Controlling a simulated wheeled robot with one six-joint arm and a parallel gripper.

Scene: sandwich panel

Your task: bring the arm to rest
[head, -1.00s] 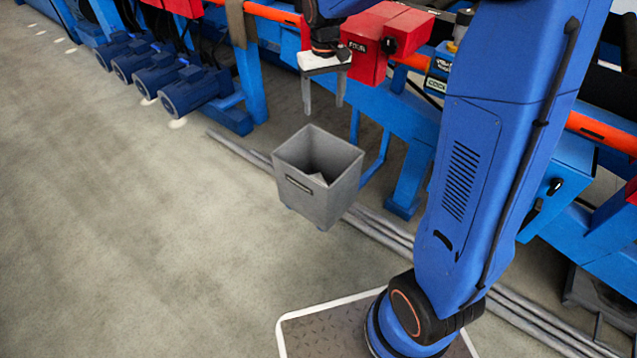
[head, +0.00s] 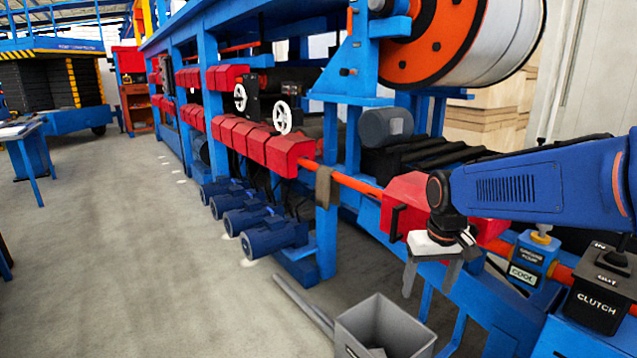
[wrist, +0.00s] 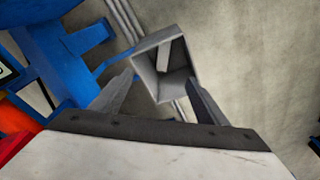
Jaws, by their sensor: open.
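My gripper (head: 431,278) is open and empty, with its two grey fingers pointing down. In the head view it hangs above and slightly right of a grey open-topped bin (head: 385,325). In the wrist view the bin (wrist: 165,66) shows beyond and between the spread fingers (wrist: 160,98). Something pale lies inside the bin, too little seen to name. My blue arm reaches in from the right edge of the head view. The bin's lower part is cut off by the bottom of the head view.
A long blue machine frame with red guards (head: 262,148) and an orange rail (head: 358,185) runs behind my gripper. A red box (head: 405,195) is close behind it. A clutch box (head: 598,303) stands at right. Blue motors (head: 270,237) line the floor. Open floor (head: 160,290) lies left.

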